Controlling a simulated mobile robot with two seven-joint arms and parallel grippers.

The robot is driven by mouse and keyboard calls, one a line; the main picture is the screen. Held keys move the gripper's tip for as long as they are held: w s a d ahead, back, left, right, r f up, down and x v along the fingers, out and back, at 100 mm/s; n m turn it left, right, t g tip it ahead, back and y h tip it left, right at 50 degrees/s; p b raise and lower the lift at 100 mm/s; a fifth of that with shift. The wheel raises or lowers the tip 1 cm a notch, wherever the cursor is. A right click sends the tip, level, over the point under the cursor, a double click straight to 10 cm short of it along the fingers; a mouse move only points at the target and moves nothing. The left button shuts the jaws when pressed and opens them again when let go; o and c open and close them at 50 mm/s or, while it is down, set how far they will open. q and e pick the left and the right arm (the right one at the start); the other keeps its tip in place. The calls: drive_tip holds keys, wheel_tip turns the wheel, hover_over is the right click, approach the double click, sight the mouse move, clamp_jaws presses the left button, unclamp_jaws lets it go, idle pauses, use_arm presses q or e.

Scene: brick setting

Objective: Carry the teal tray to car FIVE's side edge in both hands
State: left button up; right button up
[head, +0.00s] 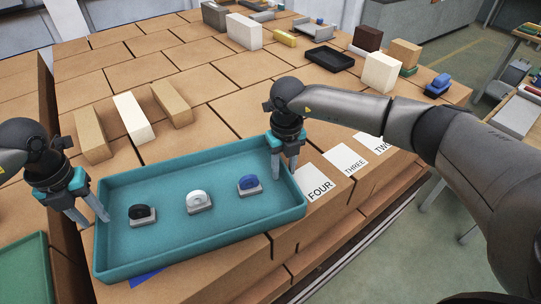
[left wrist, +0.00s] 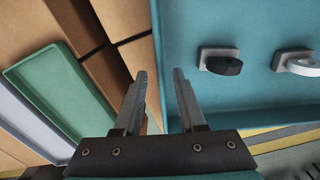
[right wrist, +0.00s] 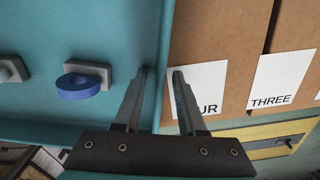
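The teal tray (head: 170,253) lies over the tan brick blocks at the front, left of the FOUR label (head: 319,183). It holds a black piece (head: 142,213), a white piece (head: 198,201) and a blue piece (head: 249,184), each on a grey base. My left gripper (head: 88,212) has its fingers on either side of the tray's left wall, with gaps in the left wrist view (left wrist: 159,75). My right gripper (head: 284,165) straddles the right wall in the same way, fingers apart in the right wrist view (right wrist: 160,72). No FIVE label is visible.
THREE (head: 345,160) and TWO (head: 374,142) labels lie to the right. Behind the tray stand tan and white blocks (head: 133,117). A black tray (head: 330,58) and other blocks are at the back right. A green tray (head: 25,268) is at the lower left.

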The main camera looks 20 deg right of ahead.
use_arm(q)
wheel_tip(320, 180, up, 8)
drive_tip(key=shift+r, duration=0.2)
use_arm(e)
wheel_tip(320, 180, up, 12)
idle(0.4)
use_arm(q)
drive_tip(key=shift+s+f, duration=0.1)
use_arm(e)
drive_tip(key=shift+s, duration=0.1)
